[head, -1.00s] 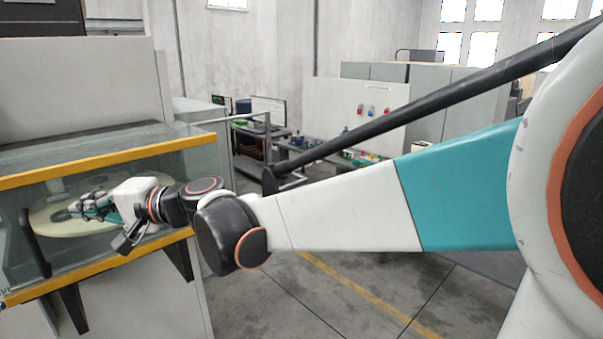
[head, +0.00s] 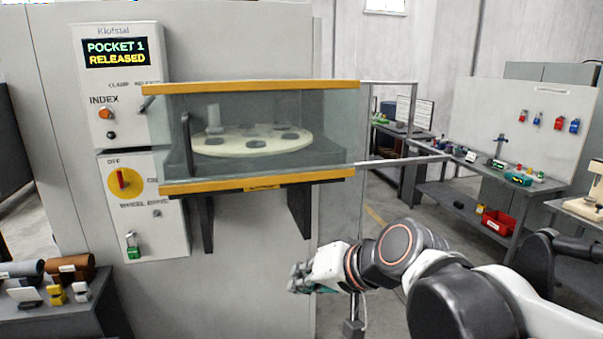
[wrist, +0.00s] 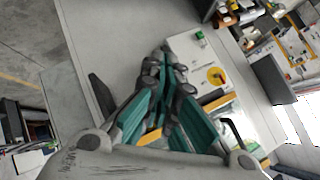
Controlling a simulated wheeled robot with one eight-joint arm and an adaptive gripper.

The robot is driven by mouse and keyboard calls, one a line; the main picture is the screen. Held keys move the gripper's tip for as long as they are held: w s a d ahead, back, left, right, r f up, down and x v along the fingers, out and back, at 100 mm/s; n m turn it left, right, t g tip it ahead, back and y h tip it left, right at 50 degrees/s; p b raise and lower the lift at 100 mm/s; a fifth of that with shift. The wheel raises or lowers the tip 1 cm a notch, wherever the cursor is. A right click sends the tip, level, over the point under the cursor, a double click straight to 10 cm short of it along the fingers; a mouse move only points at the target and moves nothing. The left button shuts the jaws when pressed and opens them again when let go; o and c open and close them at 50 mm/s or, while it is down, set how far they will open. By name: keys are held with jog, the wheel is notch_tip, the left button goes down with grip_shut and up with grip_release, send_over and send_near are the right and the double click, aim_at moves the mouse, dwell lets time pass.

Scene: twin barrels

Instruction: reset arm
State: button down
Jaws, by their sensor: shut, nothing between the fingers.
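My gripper (head: 300,278) is in the head view at the lower middle, in front of the machine's right side and below its glass guard. It is empty, and its teal fingers also show in the wrist view (wrist: 163,62), closed together. My arm (head: 420,265) is bent and folded in from the lower right. The gripper looks clear of the guard.
The guard (head: 262,185) has yellow rails, with a pale disc (head: 250,141) behind it. A panel (head: 119,85) reads "POCKET 1 RELEASED". A bench (head: 470,200) with a red bin (head: 498,222) stands right. A small table (head: 60,318) with rolls stands lower left.

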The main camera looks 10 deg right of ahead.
jog(key=s+d+f+n+h+b, duration=0.1)
jog(key=s+d+f+b, duration=0.3)
jog(key=f, duration=0.5)
jog(key=s+d+f+n+g+h+b, duration=0.1)
jog(key=s+d+f+h+b, duration=0.3)
jog(key=f, duration=0.6)
jog(key=shift+s+d+n+g+h+b, duration=0.3)
jog(key=shift+s+d+b, duration=0.5)
jog(key=shift+s+d, duration=0.55)
